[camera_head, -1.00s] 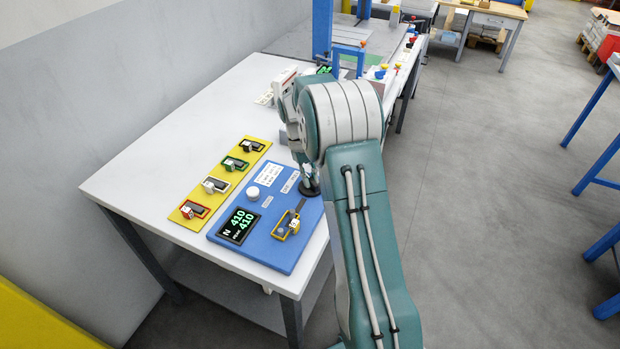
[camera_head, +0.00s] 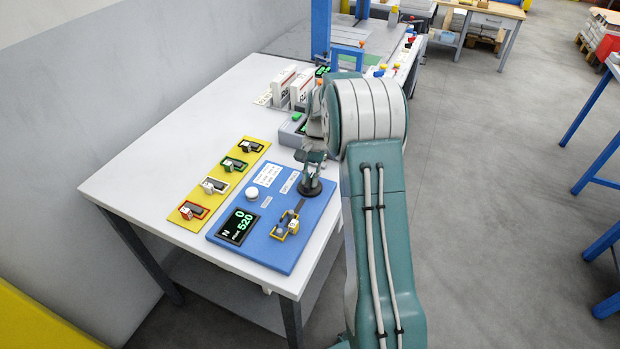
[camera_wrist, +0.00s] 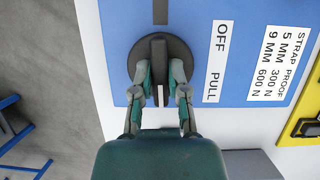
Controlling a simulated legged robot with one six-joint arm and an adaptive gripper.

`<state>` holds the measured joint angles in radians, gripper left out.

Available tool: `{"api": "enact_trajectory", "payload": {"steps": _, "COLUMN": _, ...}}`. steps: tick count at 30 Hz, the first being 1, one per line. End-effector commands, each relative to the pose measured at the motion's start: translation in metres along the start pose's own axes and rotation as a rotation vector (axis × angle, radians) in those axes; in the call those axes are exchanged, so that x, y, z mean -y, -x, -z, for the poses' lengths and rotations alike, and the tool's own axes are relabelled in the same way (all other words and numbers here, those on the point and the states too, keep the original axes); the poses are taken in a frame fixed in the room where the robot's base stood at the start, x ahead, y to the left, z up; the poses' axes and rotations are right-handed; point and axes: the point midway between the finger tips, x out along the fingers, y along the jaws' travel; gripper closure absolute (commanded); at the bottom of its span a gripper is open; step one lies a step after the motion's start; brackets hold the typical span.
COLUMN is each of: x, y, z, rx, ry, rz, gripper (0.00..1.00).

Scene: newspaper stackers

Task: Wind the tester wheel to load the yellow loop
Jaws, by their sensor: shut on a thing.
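The tester is a blue board (camera_head: 284,258) at the table's near end. Its dark round wheel (camera_head: 317,188) carries a raised grip bar, and it also shows in the wrist view (camera_wrist: 138,58). My gripper (camera_wrist: 161,82) is shut on that bar, pointing down from above; it also shows in the head view (camera_head: 314,168). The yellow loop (camera_head: 279,236) lies on the board at the wheel's near side, with a pale buckle on it. Whether its strap is whole is too small to tell.
A yellow board (camera_head: 184,216) left of the tester holds red, white, green and black loops. A white round knob (camera_head: 252,194) sits on the blue board. White boxes (camera_head: 284,84) and a grey device (camera_head: 291,131) stand beyond. The table's left part is clear.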

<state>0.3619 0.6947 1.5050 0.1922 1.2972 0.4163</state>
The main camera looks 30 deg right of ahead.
Motion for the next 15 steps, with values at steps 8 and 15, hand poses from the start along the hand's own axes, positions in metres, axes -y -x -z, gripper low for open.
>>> {"api": "enact_trajectory", "payload": {"steps": 8, "x": 0.0006, "y": 0.0011, "z": 0.0011, "rx": -0.007, "ry": -0.2, "rz": 0.09, "gripper": 1.0}}
{"api": "enact_trajectory", "payload": {"steps": 15, "x": 0.0007, "y": 0.0007, "z": 0.0009, "rx": -0.006, "ry": -0.309, "rz": 0.135, "gripper": 1.0}}
